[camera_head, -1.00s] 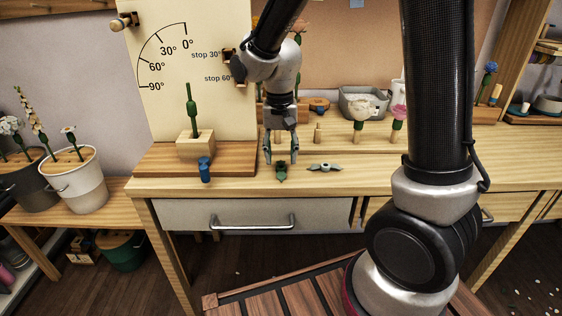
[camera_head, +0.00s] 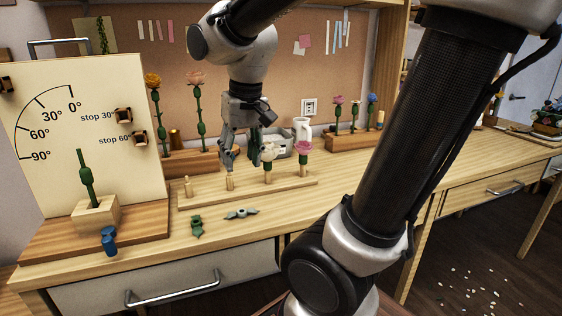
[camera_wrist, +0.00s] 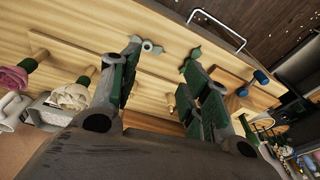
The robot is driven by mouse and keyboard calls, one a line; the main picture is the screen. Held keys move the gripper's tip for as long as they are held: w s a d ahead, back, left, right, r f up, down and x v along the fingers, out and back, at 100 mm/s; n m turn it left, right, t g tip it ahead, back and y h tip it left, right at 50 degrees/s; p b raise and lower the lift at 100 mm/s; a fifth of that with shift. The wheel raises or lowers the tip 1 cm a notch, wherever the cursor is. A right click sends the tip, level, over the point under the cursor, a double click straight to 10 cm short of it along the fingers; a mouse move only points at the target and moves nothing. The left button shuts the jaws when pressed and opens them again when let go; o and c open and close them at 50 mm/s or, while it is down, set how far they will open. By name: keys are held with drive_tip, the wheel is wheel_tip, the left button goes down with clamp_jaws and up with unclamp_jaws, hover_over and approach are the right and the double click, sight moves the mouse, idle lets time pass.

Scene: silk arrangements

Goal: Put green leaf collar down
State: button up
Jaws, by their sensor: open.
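The green leaf collar (camera_head: 196,226) lies on the bare front of the tabletop, right of the blue piece. It also shows in the wrist view (camera_wrist: 187,62), close to the right finger's tip in the picture. A grey-green leaf collar (camera_head: 242,213) lies to its right; it is at the left fingertip in the wrist view (camera_wrist: 150,47). My gripper (camera_head: 240,168) is open and empty, above and behind both collars, around the peg rail. In the wrist view, my gripper's fingers (camera_wrist: 161,57) stand apart with only table between them.
A peg rail (camera_head: 205,197) with bare pegs, a white flower (camera_head: 268,153) and a pink flower (camera_head: 303,148) stands behind the collars. A dial board (camera_head: 100,120) and a green stem in a wooden block (camera_head: 97,216) are at left. The tabletop's right side is clear.

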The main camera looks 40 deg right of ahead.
drive_tip(key=s+d+n+t, duration=0.1)
drive_tip(key=s+d+t, duration=0.1)
drive_tip(key=s+d, duration=0.3)
drive_tip(key=s, duration=0.4)
drive_tip(key=shift+s+r+n, duration=0.25)
drive_tip(key=shift+s+n, duration=0.05)
drive_tip(key=shift+n, duration=0.1)
